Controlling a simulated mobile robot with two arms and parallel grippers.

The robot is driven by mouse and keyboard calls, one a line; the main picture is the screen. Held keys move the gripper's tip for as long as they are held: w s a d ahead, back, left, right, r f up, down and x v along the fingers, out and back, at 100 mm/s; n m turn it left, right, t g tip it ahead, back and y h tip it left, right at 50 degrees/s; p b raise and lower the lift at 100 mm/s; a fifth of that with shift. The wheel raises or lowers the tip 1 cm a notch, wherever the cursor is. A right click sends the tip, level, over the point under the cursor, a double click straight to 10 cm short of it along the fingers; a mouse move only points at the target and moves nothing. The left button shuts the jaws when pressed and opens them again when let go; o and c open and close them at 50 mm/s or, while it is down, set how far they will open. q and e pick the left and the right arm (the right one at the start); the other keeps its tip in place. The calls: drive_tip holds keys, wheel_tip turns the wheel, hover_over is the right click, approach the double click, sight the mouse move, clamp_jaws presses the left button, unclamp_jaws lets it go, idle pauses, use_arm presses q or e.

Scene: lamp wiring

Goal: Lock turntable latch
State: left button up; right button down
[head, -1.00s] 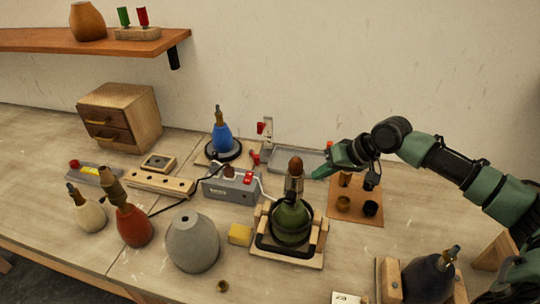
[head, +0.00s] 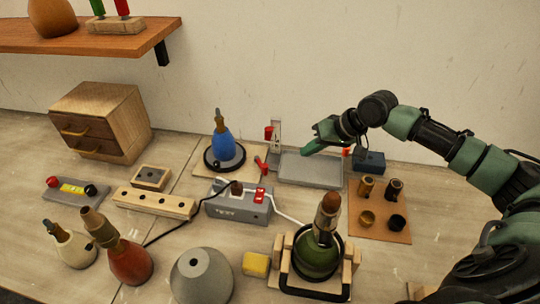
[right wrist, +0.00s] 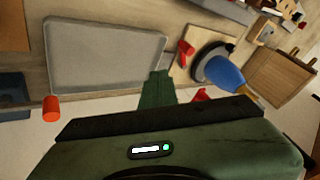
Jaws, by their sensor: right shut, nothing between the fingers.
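A blue lamp base (head: 222,140) stands on a round black turntable (head: 238,164) on a wooden board at the back middle. A red lever (head: 261,165), which looks like the latch, is at the board's right edge; it also shows in the right wrist view (right wrist: 187,50). My right gripper (head: 308,150) is shut and empty, above the grey tray and to the right of the lever, apart from it. In the right wrist view its green fingers (right wrist: 160,82) point toward the gap between tray and board. My left gripper is out of view.
The grey tray (head: 310,171) lies just right of the turntable board. An upright bracket with a red part (head: 269,132) stands behind the lever. A grey power box (head: 240,205) is in front. A green lamp base (head: 316,258) sits in a wooden cradle at the front.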

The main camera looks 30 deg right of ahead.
drive_tip(key=p, duration=0.2)
approach(261, 163)
drive_tip(key=s+d+f, duration=0.2)
drive_tip(key=d+f, duration=0.1)
drive_tip(key=shift+s+d+f, duration=0.2)
drive_tip(key=shift+f, duration=0.1)
drive_tip(key=a, duration=0.1)
drive_tip(key=w+a+p, duration=0.1)
drive_tip(key=a+p, duration=0.1)
drive_tip(key=shift+w+f, duration=0.2)
drive_tip(key=shift+f, duration=0.1)
drive_tip(key=shift+a+f, duration=0.1)
drive_tip(key=shift+a, duration=0.35)
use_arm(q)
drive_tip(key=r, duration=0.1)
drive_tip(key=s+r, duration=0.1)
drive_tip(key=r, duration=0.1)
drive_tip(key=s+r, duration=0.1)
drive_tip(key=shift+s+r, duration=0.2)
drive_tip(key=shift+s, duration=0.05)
use_arm(e)
drive_tip(key=shift+w, duration=0.1)
drive_tip(key=shift+f, duration=0.1)
